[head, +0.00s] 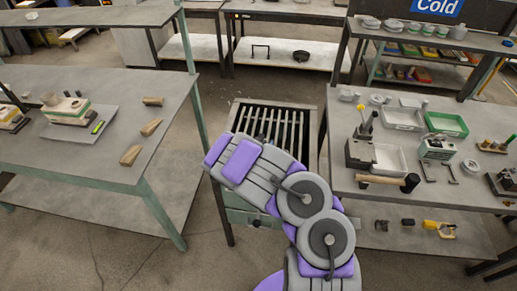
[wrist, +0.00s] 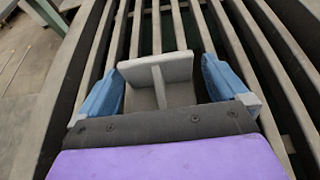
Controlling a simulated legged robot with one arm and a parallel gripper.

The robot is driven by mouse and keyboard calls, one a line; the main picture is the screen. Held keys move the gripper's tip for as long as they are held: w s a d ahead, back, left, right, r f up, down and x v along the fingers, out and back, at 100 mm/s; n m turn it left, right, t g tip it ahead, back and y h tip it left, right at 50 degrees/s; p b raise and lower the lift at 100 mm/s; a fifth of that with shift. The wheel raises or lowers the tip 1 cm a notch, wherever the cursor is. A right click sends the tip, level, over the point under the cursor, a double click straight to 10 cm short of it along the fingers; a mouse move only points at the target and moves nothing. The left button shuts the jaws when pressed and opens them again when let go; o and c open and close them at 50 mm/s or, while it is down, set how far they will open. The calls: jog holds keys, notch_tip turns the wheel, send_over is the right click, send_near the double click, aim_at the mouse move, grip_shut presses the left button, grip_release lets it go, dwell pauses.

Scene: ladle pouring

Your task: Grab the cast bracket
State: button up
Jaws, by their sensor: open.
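The cast bracket (wrist: 160,68) is a grey piece with a flat upright plate and a rib in its middle. In the wrist view it sits over a slatted grate (wrist: 137,30), between the blue fingers of my gripper (wrist: 163,88). The gripper is open, with one finger at each side of the bracket. A small gap seems to show at the left; I cannot tell whether the right finger touches it. In the head view my purple and grey arm reaches over the grate (head: 272,108), and the bracket and the fingers are hidden.
A table (head: 90,165) with wooden blocks (head: 151,126) stands at the left. A workbench (head: 430,190) at the right carries trays, a hammer (head: 388,181) and a green bin (head: 446,124). The grate lies between them. Shelves (head: 286,55) stand at the back.

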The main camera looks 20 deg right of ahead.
jog(key=c, duration=1.1)
jog(key=shift+r, duration=0.1)
jog(key=shift+c, duration=0.2)
